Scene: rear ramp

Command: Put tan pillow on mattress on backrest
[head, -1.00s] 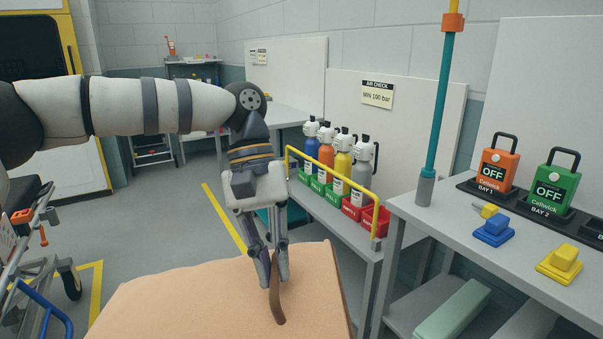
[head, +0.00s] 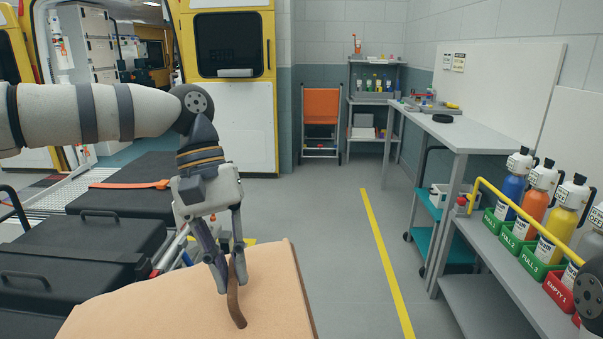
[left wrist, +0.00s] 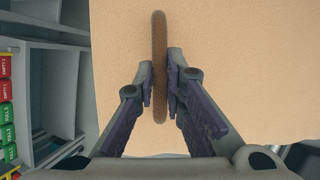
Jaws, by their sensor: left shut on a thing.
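The tan pillow (head: 175,300) is a wide, flat, tan slab at the bottom of the head view, with a brown strap handle (head: 237,308) on top. My left gripper (head: 230,276) is shut on that handle and holds the pillow from above. In the left wrist view the handle stands between the two fingers (left wrist: 160,92), with the pillow (left wrist: 245,80) spread behind it. A black padded surface (head: 130,204) with an orange strap, seemingly the mattress, lies left of the pillow; I cannot tell which part is the backrest. My right gripper is out of view.
A yellow and white ambulance (head: 228,110) stands at the back left. A grey bench (head: 480,240) on the right carries several coloured cylinders behind a yellow rail (head: 520,214). Open grey floor (head: 335,235) with a yellow line lies between the bench and the pads.

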